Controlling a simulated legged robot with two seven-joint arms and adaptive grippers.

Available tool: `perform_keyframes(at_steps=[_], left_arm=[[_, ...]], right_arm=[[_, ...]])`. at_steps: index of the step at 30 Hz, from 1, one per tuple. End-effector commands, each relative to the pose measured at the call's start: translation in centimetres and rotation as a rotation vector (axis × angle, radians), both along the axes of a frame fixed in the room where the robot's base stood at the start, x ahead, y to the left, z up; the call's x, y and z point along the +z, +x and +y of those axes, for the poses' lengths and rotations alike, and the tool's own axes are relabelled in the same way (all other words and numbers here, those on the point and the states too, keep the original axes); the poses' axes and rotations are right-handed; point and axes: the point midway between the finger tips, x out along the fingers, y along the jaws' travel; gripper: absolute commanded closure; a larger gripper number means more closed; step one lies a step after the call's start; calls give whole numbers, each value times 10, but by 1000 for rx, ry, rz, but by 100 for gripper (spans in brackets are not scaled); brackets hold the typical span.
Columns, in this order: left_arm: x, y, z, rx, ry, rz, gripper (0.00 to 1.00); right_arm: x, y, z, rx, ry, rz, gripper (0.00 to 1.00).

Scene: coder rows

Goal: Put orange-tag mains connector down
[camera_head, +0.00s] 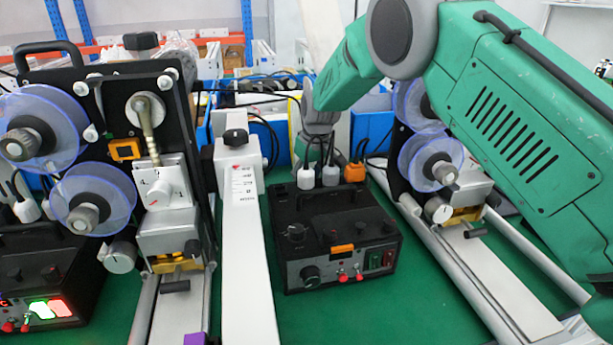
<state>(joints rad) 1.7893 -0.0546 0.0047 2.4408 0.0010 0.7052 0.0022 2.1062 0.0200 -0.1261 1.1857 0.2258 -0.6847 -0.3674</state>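The orange-tag mains connector (354,172) is at the back right edge of the black control box (337,230), with its dark cable rising behind it. A light grey connector (330,174) and a whitish connector (306,177) stand beside it to the left. My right arm comes in from the right, and its grey gripper (318,143) points down just above and behind the grey and whitish connectors, left of the orange one. Its fingertips are small and mixed with cables, so I cannot tell whether it is open or shut. My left gripper is out of view.
A coder machine with blue-clear reels (92,198) stands left, and a second one (432,160) stands right, partly behind my arm. A white rail (247,260) lies left of the box. Blue bins (372,128) stand behind. Bare green table (370,315) shows in front of the box.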

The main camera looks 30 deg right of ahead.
Motion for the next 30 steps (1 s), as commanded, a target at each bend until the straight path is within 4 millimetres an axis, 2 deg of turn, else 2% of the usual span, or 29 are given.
perform_keyframes(at_steps=[8, 12, 24, 30], left_arm=[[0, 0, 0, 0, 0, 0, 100], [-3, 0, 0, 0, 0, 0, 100], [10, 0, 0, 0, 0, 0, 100], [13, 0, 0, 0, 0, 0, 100]], right_arm=[[0, 0, 0, 0, 0, 0, 56], [9, 0, 0, 0, 0, -1, 56], [91, -20, -2, 0, 0, -1, 56], [117, -26, -3, -1, 1, 0, 56]])
